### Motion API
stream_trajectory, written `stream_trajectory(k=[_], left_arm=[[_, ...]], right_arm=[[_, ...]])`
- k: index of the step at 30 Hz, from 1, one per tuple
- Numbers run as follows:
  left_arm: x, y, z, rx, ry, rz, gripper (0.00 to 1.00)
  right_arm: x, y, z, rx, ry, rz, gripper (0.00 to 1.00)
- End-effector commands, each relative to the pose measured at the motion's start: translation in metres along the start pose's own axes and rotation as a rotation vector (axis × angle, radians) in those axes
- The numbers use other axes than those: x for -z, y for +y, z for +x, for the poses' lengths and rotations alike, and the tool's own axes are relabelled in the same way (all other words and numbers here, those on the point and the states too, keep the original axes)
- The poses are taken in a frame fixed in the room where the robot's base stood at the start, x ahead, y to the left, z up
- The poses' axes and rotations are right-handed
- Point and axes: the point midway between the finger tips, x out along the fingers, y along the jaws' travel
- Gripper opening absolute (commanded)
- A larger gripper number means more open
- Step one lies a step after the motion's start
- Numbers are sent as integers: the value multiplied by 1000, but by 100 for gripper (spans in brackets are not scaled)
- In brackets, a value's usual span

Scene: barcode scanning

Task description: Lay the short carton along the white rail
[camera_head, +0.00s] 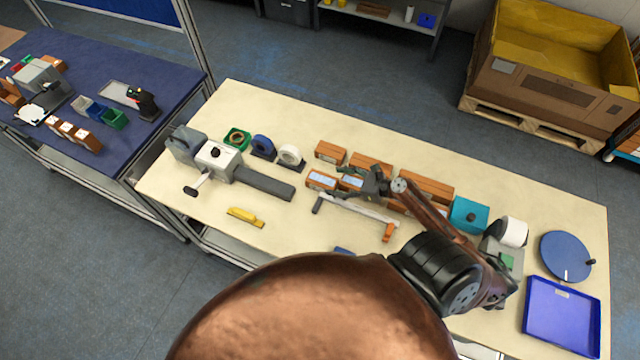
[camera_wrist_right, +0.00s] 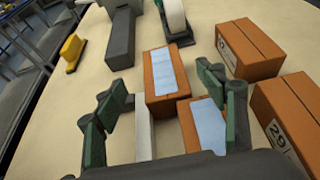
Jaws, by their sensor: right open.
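Several orange-brown cartons stand behind the white rail (camera_head: 362,207), which also shows in the wrist view (camera_wrist_right: 144,135). Two have white labels on top: a left one (camera_head: 321,180), also in the wrist view (camera_wrist_right: 160,93), and a right one beside it, also in the wrist view (camera_wrist_right: 187,131). I cannot tell for certain which is the short carton. My right gripper (camera_head: 368,183) is open above the right labelled carton and the rail. In the wrist view its fingers (camera_wrist_right: 165,85) stand apart, with labelled cartons and rail showing between them, nothing gripped. My left gripper is not in view.
More cartons (camera_head: 331,152) stand behind, close to the right gripper. A grey machine with a long dark arm (camera_head: 263,182) and tape rolls (camera_head: 290,156) are to the left. A yellow tool (camera_head: 245,217) lies in front. A teal box (camera_head: 468,215) and blue tray (camera_head: 562,318) are right.

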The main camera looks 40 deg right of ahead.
Motion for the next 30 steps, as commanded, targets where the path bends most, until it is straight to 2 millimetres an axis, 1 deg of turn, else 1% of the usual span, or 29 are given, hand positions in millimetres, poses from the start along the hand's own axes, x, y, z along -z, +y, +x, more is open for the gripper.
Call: stream_trajectory(k=[6,9,13,19,30], left_arm=[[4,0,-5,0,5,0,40],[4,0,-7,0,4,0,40],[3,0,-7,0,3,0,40],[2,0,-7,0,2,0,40],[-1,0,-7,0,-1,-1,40]], right_arm=[[7,-2,32,-4,0,-1,65],[7,-2,44,-3,0,-2,65],[8,-2,50,-2,1,-4,65],[8,-2,49,-1,2,-4,65],[8,-2,49,-1,2,-4,40]])
